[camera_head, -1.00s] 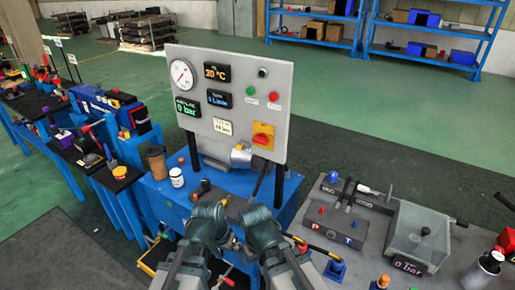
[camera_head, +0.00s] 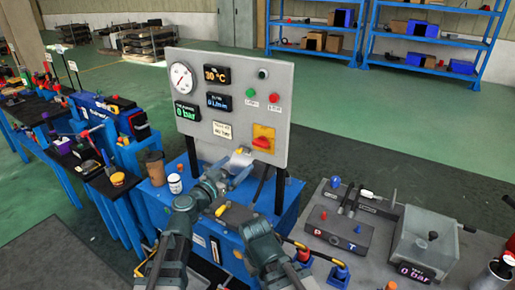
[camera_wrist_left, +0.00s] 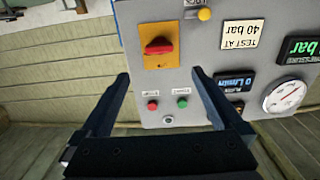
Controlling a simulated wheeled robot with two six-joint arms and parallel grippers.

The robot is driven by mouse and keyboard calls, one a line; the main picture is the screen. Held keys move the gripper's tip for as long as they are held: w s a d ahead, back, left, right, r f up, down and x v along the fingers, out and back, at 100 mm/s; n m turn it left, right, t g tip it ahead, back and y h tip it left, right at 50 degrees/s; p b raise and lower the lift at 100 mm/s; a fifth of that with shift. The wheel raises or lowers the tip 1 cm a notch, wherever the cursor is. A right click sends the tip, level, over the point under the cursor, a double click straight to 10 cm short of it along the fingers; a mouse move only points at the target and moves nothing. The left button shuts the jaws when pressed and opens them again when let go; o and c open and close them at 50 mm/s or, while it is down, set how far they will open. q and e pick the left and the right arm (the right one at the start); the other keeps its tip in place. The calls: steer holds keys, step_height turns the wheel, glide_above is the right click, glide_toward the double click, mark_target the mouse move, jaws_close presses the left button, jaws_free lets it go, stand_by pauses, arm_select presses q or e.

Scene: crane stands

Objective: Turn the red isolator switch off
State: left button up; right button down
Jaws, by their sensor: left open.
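The red isolator switch (camera_head: 262,143) is a red handle on a yellow plate at the lower right of the grey upright panel (camera_head: 277,100). In the left wrist view the switch (camera_wrist_left: 158,46) lies beyond the gap between my fingertips, with its handle lying crosswise. My left gripper (camera_head: 243,174) is in front of and below the panel, lower left of the switch. In the left wrist view its fingers (camera_wrist_left: 162,76) are spread, empty and apart from the switch. My right arm (camera_head: 264,240) is low in front of the blue stand; its fingers cannot be made out clearly.
The panel also carries a gauge (camera_head: 182,78), displays, a green button (camera_head: 250,92) and a red button (camera_head: 274,97). A white jar (camera_head: 175,184) and brown cup (camera_head: 154,168) stand to the left. A grey bench (camera_head: 322,260) with fittings is at right.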

mark_target(259, 145)
arm_select(q)
steer(key=x, duration=1.3)
steer(key=shift+w+d, duration=0.3)
steer(key=c, duration=1.3)
